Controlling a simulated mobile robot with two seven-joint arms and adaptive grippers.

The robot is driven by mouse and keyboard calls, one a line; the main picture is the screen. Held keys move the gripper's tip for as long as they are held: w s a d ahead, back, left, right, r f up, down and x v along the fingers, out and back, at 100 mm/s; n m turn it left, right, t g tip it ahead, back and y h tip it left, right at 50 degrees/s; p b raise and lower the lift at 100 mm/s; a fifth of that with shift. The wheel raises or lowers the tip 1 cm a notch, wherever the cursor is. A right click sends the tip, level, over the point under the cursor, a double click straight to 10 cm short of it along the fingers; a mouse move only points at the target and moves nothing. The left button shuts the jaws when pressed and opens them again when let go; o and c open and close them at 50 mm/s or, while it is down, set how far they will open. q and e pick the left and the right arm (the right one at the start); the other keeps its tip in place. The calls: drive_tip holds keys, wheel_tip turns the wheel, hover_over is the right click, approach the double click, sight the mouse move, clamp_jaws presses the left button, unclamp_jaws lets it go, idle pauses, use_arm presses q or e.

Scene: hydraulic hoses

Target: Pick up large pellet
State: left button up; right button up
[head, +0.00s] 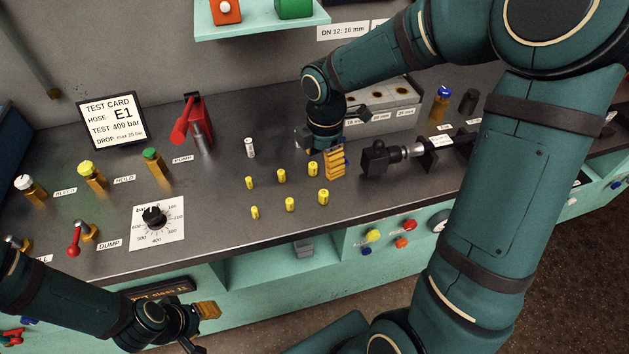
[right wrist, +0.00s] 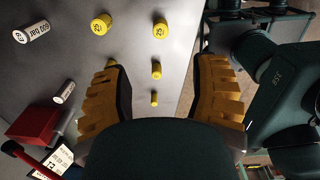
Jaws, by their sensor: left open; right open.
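Several yellow pellets stand on the dark bench in two rows, growing larger toward the right in the head view. The two largest are a back one (head: 313,168) and a front one (head: 323,196). In the right wrist view, the back large pellet (right wrist: 101,23) and the front large pellet (right wrist: 160,28) show near the top. My right gripper (head: 335,162) hangs just right of them, pointing down, open and empty; its spread fingers (right wrist: 160,75) partly cover a mid-sized pellet (right wrist: 110,62). My left gripper (head: 205,312) is open and empty, low at the bench's front.
One white cylinder (head: 249,148) stands behind the pellets; a nearer labelled one (right wrist: 31,32) shows in the right wrist view.

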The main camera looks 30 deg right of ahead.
sight(324, 192)
drive_tip(key=f, duration=0.2)
drive_tip(key=f+b, duration=0.1)
drive_tip(key=f, duration=0.2)
drive_tip(key=f+b, duration=0.1)
drive_tip(key=f, duration=0.2)
drive_tip(key=shift+s+d, duration=0.1)
drive_tip(key=shift+s, duration=0.15)
wheel_tip(324, 192, down, 5)
drive_tip(key=shift+w+f+b, duration=0.15)
drive_tip(key=shift+f+b, duration=0.05)
drive_tip(key=shift+b, duration=0.9)
drive_tip(key=shift+r, duration=0.1)
drive_tip(key=c, duration=0.8)
drive_tip(key=shift+c, duration=0.2)
